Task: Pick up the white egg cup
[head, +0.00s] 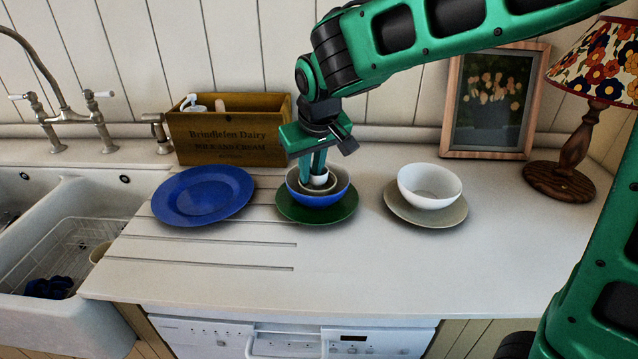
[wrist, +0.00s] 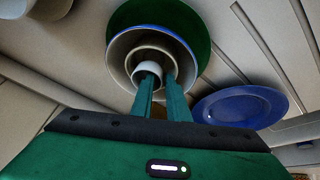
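The white egg cup (head: 320,179) stands inside a nest of bowls, a small cream bowl (head: 329,187) within a larger blue-sided bowl (head: 318,200). The nest sits on a dark green plate (head: 345,212). The egg cup (wrist: 148,68) also shows in the wrist view. My gripper (wrist: 160,80) points down into the nest with its two fingers apart. One finger overlaps the cup's near rim; the other is just right of the cup. Whether either touches it I cannot tell. In the head view my gripper (head: 311,168) hides part of the cup and bowls.
A blue plate (head: 203,194) lies left of the nest. A white bowl (head: 430,183) on a beige plate (head: 440,216) stands right. A wooden crate (head: 228,135) is behind, with a lamp (head: 560,180) and picture frame (head: 493,100) back right. The front counter is clear.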

